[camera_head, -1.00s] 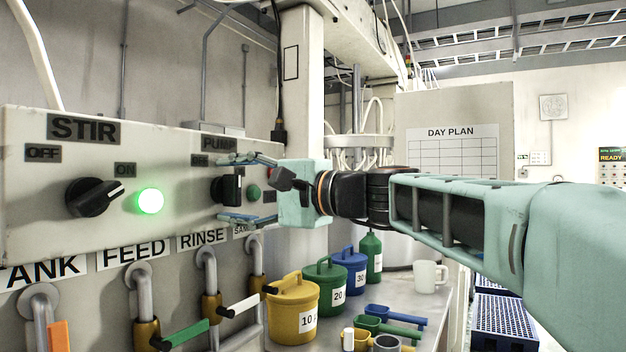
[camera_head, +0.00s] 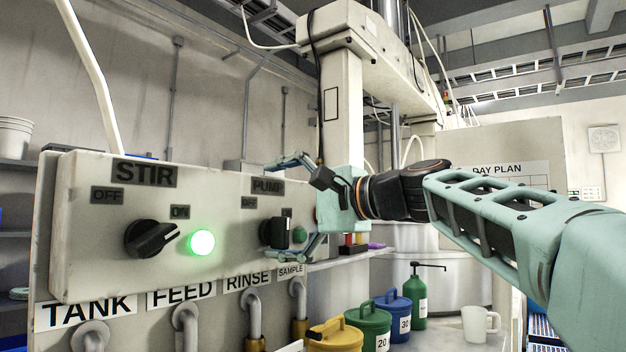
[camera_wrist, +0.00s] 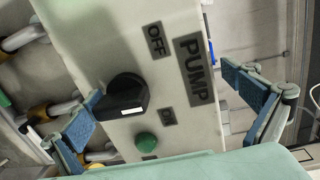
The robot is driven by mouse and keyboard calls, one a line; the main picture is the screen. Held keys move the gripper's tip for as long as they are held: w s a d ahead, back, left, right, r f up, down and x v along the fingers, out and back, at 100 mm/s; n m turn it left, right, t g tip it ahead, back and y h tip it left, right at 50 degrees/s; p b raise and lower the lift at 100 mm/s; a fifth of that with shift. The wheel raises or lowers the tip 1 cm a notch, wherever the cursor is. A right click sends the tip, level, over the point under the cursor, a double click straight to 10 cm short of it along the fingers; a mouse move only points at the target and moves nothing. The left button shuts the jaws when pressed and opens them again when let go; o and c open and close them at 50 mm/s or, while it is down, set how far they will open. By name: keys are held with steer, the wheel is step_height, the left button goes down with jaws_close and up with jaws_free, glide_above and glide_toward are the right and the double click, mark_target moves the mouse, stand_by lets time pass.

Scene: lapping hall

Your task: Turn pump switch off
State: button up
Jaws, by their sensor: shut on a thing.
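The pump switch is a black knob (camera_head: 274,233) on the pale control box, under the PUMP label; in the wrist view it shows large (camera_wrist: 124,95). In the head view its handle stands about upright. I cannot tell surely which label its mark points to. One finger lies close against the knob; the other stands beyond the box's top edge, with a visible gap. The green pump lamp (camera_wrist: 147,143) looks unlit.
The stir switch (camera_head: 151,239) sits left on the same box (camera_head: 90,235), beside a lit green lamp (camera_head: 201,242). Pipes run below. Lidded buckets, a green pump bottle (camera_head: 419,298) and a white mug (camera_head: 480,324) stand at the lower right.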

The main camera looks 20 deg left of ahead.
steer(key=shift+t+y, duration=0.4)
steer(key=shift+t, duration=0.1)
steer(key=r, duration=0.2)
steer(key=d+r, duration=0.1)
steer(key=r, duration=0.3)
steer(key=shift+s+d+r, duration=0.25)
steer(key=shift+s+d, duration=0.05)
steer(key=shift+d, duration=0.05)
steer(key=shift+g+h, duration=0.3)
steer(key=shift+g, duration=0.1)
steer(key=f, duration=0.5)
steer(key=shift+w+a, duration=0.3)
steer(key=shift+c, duration=0.7)
steer(key=shift+s+d+f+b, duration=0.1)
steer(key=shift+d+f+b, duration=0.35)
steer(key=shift+f+b, duration=0.05)
steer(key=shift+v, duration=1)
steer(key=c, duration=0.5)
steer(key=b+v, duration=0.2)
steer(key=v, duration=0.7)
steer(key=shift+s+d+f+b, duration=0.2)
steer(key=shift+s+f+b, duration=0.1)
steer(key=shift+s+b, duration=0.1)
steer(key=shift+w+f, duration=0.1)
